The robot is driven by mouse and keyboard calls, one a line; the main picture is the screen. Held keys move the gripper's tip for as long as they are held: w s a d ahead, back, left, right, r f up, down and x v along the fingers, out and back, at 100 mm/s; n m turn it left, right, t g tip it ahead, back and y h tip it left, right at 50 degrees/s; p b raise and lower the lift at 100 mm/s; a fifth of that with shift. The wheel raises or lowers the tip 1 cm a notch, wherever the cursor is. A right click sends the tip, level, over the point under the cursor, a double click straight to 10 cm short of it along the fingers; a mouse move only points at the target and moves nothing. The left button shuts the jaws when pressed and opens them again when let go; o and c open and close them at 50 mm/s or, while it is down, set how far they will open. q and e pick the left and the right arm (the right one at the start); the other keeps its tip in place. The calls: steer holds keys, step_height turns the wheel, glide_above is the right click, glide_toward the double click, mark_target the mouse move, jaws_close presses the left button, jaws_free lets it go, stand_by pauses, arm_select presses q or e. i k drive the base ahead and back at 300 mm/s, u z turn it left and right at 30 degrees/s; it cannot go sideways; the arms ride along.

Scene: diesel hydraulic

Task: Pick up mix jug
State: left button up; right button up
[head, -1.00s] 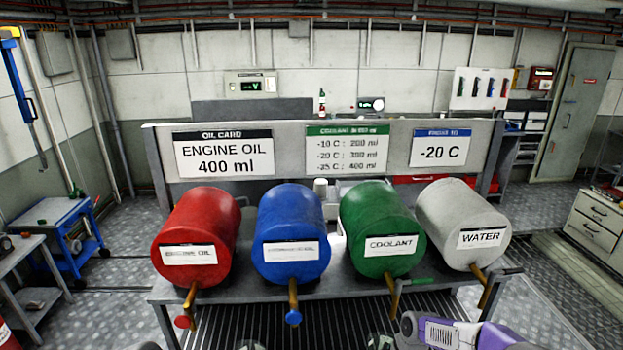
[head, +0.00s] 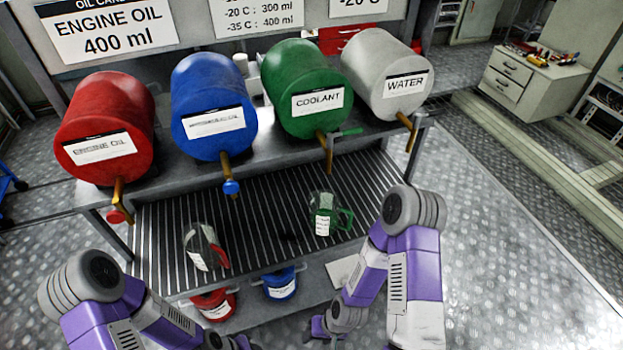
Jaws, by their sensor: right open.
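Several jugs are in the head view, and I cannot read which label says mix. A clear jug with a green handle (head: 328,218) and a white label stands on the slatted rack (head: 265,200) below the coolant drum. A clear jug with a red handle (head: 203,248) is at the rack's left front. A red jug (head: 215,304) and a blue jug (head: 280,284) are lower, in front of the rack. My right gripper (head: 318,328) is open at the bottom edge, below and right of the blue jug, partly hidden by its arm. My left gripper is out of view; only its arm shows.
Red, blue, green and grey drums (head: 386,75) lie on a bench above the rack, their taps hanging over it. A pale sheet (head: 343,270) lies right of the blue jug. The metal floor (head: 500,230) on the right is clear.

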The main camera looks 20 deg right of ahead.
mark_target(324, 208)
steer(key=z, duration=0.75)
steer(key=k, duration=1.05)
steer(key=z, duration=0.75)
steer(key=i, duration=1.15)
steer(key=u, duration=1.15)
